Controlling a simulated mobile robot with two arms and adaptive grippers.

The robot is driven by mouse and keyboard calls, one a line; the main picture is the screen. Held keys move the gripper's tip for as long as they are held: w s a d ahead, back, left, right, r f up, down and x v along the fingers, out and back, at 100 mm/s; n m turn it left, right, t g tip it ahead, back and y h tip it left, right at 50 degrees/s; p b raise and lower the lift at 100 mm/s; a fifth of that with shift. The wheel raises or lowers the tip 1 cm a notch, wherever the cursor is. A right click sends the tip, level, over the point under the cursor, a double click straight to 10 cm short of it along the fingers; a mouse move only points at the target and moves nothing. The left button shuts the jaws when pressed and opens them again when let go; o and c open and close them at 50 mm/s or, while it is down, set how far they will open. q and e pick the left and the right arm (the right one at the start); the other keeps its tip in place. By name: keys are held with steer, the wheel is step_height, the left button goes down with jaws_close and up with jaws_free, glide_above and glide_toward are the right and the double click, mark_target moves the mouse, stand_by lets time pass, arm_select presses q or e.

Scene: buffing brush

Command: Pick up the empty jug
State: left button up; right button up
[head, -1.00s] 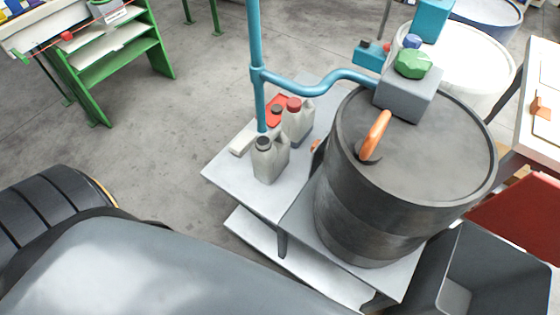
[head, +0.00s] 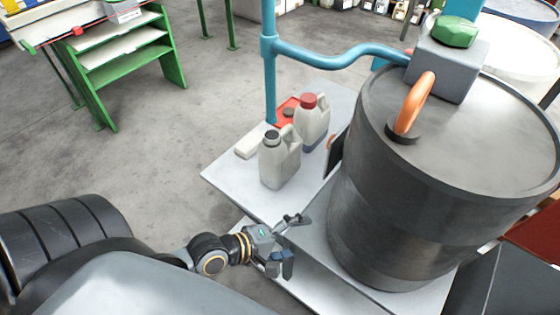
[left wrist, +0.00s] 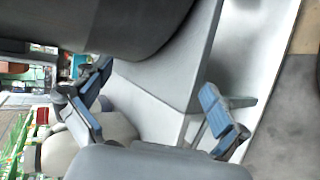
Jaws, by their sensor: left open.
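Two grey-white jugs stand upright on the light grey platform (head: 235,183) in the head view. The nearer jug (head: 281,165) has a black cap; the other jug (head: 313,125), behind it to the right, has a red cap. I cannot tell which is empty. My left gripper (head: 289,243) is open and empty, in front of the black-capped jug and apart from it. In the left wrist view its spread blue-padded fingers (left wrist: 157,95) show, with a pale jug (left wrist: 62,152) at lower left, partly hidden by the gripper. My right gripper is out of view.
A large dark drum (head: 365,220) with an orange handle (head: 414,103) stands close right of the jugs. A blue pipe (head: 270,85) rises behind them. A small white block (head: 249,146) and a red item (head: 286,110) lie nearby.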

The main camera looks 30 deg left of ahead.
mark_target(266, 162)
arm_select(q)
steer(key=a+n+t, duration=0.1)
steer(key=n, duration=0.1)
steer(key=w+a+r+n+t, duration=0.1)
steer(key=a+n, duration=0.1)
steer(key=n, duration=0.1)
steer(key=w+a+r+n+t, duration=0.1)
steer(key=a+n, duration=0.1)
steer(key=n, duration=0.1)
steer(key=shift+w, duration=0.1)
steer(key=w+a+r+n+t+y, duration=0.25)
steer(key=a+n+t+y, duration=0.2)
steer(key=a+n, duration=0.8)
steer(key=shift+n+y, duration=0.45)
steer(key=w, duration=0.4)
steer(key=w+d, duration=0.1)
steer(key=w, duration=0.1)
steer(key=shift+w+r, duration=0.3)
steer(key=shift+w, duration=0.65)
steer(key=shift+w+r, duration=0.1)
steer(key=shift+w, duration=0.25)
steer(key=w, duration=0.3)
steer(key=shift+w+d+r, duration=0.2)
steer(key=shift+w+r, duration=0.1)
steer(key=shift+w, duration=0.45)
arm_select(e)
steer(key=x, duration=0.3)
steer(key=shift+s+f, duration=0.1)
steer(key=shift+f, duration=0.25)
